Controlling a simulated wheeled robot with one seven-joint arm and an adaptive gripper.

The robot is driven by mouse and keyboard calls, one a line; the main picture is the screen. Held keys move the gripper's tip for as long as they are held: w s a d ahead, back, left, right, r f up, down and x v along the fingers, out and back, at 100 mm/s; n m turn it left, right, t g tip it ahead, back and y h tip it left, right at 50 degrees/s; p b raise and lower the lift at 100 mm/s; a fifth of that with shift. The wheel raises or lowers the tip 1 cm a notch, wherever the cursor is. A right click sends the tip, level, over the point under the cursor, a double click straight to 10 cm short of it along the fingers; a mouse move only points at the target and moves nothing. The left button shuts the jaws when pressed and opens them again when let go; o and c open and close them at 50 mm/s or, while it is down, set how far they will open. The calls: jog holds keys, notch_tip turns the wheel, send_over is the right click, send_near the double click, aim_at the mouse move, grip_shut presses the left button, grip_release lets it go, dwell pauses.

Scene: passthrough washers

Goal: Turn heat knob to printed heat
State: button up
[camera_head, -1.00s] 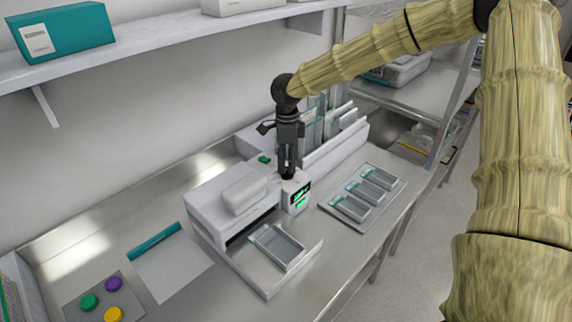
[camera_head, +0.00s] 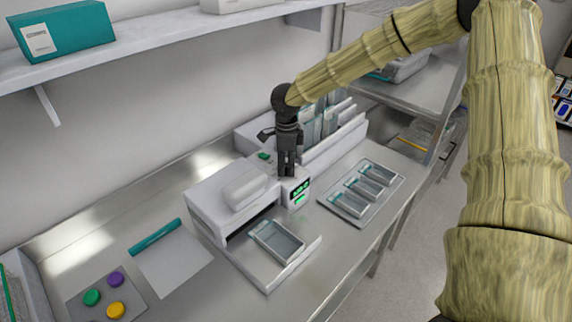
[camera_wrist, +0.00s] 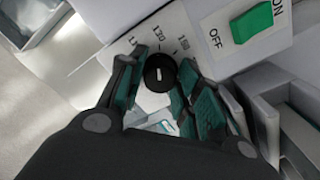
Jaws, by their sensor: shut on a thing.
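The heat knob (camera_wrist: 160,73) is a round black dial with a pale pointer line on the sealer's pale panel. Printed numbers surround it; one looks like 130, others are partly cut off or hard to read. My gripper (camera_wrist: 161,68) points down at the knob, with a finger on each side, shut on it. In the head view my gripper (camera_head: 287,172) hides the knob on top of the white sealer (camera_head: 232,192). The sealer's green display (camera_head: 299,192) is lit, but its digits are too small to read.
A green ON/OFF switch (camera_wrist: 252,22) sits beside the knob. A clear-lidded tray (camera_head: 277,241) lies on the sealer's front shelf. A tray of several packs (camera_head: 362,190) stands right; upright pouches in a white rack (camera_head: 335,138) stand close behind my gripper.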

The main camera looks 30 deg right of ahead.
jog(key=shift+m+p, duration=0.35)
jog(key=shift+m, duration=0.05)
jog(key=o, duration=1.1)
jog(key=shift+d, duration=0.1)
jog(key=shift+c, duration=0.2)
jog(key=shift+r, duration=0.1)
notch_tip(320, 180, up, 12)
